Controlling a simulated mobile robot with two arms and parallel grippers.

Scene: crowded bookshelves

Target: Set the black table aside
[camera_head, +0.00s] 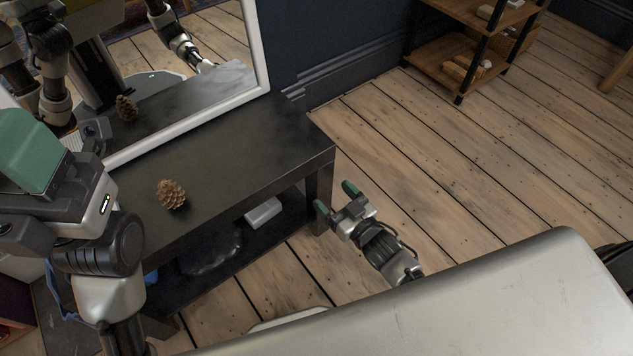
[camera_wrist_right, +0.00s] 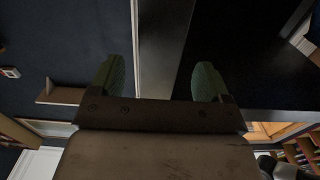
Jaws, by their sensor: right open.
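The black table (camera_head: 262,150) stands at left centre in the head view, against the dark wall. A pinecone (camera_head: 171,194) and a white-framed mirror (camera_head: 262,50) are on its top. My right gripper (camera_head: 336,198) is open beside the table's near right corner leg, its green fingertips facing the table. In the right wrist view the open fingers (camera_wrist_right: 162,78) stand on either side of a grey strip, with a dark surface at right; contact cannot be told. My left gripper (camera_head: 40,150) is large at the left edge, over the table's left end. Its opening is hidden.
The table's lower shelf holds a dark shiny bag (camera_head: 210,250) and a pale box (camera_head: 263,211). A wooden shelf unit (camera_head: 440,65) stands at the back right. Plank floor (camera_head: 480,165) right of the table is clear. The mirror shows reflections of my arms and the pinecone.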

